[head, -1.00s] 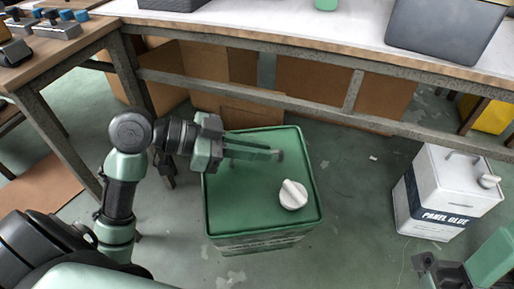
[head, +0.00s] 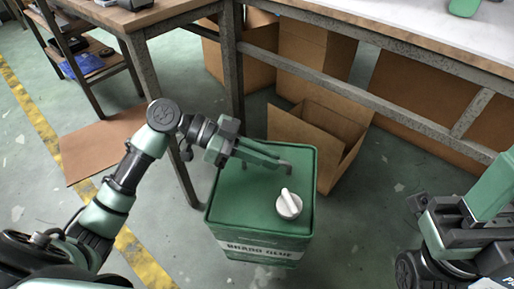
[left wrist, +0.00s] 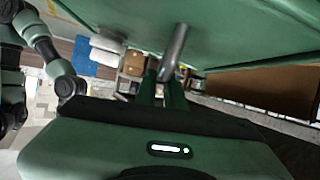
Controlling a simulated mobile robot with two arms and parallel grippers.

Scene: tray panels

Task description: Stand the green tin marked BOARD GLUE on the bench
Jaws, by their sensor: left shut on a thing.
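The green tin (head: 238,194) is a tall box with a white screw cap (head: 289,206) on top and a front label that reads BOARD GLUE (head: 262,250). It hangs nearly upright below my left gripper (head: 275,161), in front of the bench (head: 400,40). That gripper is shut on the tin's top handle, whose grey metal bar (left wrist: 174,52) shows in the left wrist view. I cannot tell how far the tin's base is above the floor. My right arm shows at the right edge of the head view, and its jaws are not clear.
An open cardboard box (head: 340,130) stands behind the tin under the bench. A bench leg (head: 233,75) and another table's leg (head: 165,120) are close to my left arm. A flat brown sheet (head: 100,150) lies on the floor at left. A green object (head: 464,8) is on the bench top.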

